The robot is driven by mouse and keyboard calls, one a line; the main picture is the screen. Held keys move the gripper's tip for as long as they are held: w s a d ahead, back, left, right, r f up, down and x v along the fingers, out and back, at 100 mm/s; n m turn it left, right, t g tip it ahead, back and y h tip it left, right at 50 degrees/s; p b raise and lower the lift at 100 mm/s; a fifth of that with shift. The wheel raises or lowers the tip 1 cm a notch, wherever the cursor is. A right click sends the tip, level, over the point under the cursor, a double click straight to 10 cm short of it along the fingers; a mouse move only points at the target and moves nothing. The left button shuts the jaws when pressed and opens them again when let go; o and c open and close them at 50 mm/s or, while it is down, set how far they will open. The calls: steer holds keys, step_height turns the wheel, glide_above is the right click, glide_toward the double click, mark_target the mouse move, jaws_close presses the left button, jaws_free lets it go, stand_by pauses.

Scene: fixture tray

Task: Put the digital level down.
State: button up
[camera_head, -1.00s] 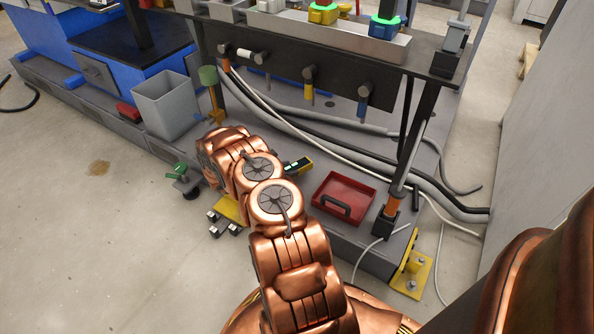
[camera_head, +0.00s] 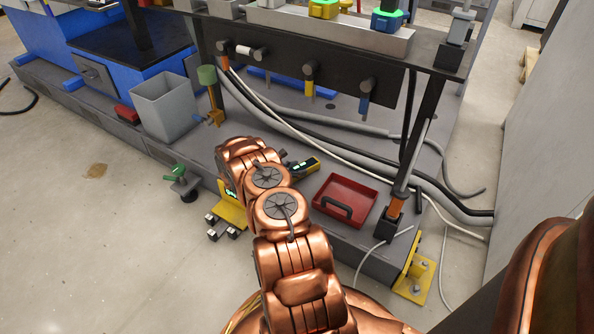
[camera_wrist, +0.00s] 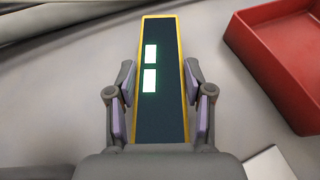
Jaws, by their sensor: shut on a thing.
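The digital level (camera_wrist: 162,95) is a long dark bar with yellow edges and two lit displays. In the wrist view it lies between the two fingers of my gripper (camera_wrist: 160,105), which is shut on it. In the head view the far end of the level (camera_head: 306,168) shows past my arm, just left of the red tray. My arm hides most of my gripper there. I cannot tell whether the level touches the grey surface (camera_wrist: 75,70) below it.
A red tray (camera_head: 318,204) with a dark handle stands close to the right of the level; its wall also shows in the wrist view (camera_wrist: 262,68). Cables (camera_head: 290,128) run behind. A grey bin (camera_head: 150,122) and a green-knobbed clamp (camera_head: 176,174) stand to the left.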

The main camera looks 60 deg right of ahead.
steer(key=shift+f, duration=0.1)
steer(key=o, duration=1.4)
steer(key=shift+c, duration=0.2)
